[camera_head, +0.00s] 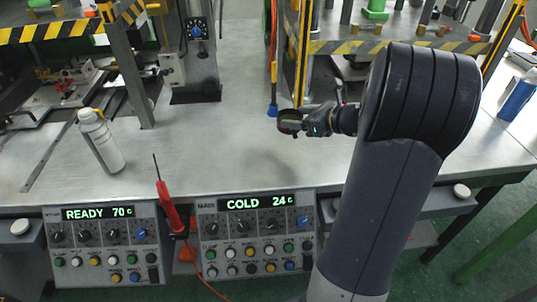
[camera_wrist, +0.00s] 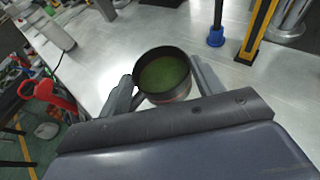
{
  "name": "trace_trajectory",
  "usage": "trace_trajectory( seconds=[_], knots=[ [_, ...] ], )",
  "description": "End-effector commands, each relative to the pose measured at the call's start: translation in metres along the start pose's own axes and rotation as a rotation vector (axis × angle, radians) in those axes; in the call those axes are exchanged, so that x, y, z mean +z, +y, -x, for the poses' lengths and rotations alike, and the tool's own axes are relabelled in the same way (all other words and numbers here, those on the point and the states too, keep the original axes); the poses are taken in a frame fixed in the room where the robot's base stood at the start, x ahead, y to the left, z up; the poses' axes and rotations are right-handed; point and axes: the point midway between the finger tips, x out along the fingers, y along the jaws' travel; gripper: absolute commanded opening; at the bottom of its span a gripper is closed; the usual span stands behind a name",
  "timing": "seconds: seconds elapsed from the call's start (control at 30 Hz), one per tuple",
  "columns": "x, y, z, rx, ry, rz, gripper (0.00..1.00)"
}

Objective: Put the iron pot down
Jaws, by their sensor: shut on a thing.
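The iron pot (camera_wrist: 165,76) is a small dark round pot with green contents, seen from above in the wrist view. My gripper (camera_wrist: 163,90) is shut on it, with one finger on each side. In the head view the pot (camera_head: 291,122) shows at the end of my gripper (camera_head: 304,123), over the metal table (camera_head: 215,150). I cannot tell whether the pot's base touches the table. My arm hides part of the table to the right.
A white bottle (camera_head: 101,140) stands at the left, and a blue bottle (camera_head: 517,97) at the far right. Two presses with striped guards stand behind. A blue-footed post (camera_head: 273,108) is close behind the pot. Control panels (camera_head: 257,237) line the front edge. The table's middle is clear.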

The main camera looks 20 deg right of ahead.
Motion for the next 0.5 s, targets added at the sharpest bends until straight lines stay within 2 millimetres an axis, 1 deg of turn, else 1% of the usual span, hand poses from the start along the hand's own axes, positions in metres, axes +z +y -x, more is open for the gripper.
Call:
trace_trajectory(
  seconds=[0.23, 0.43, 0.5],
  knots=[
    [-0.043, 0.0, -0.017, 0.001, 0.002, -0.007, 0.36],
    [-0.06, 0.0, -0.025, 0.0, 0.001, -0.003, 0.36],
    [-0.07, 0.0, -0.029, 0.001, 0.001, -0.005, 0.36]
  ],
)
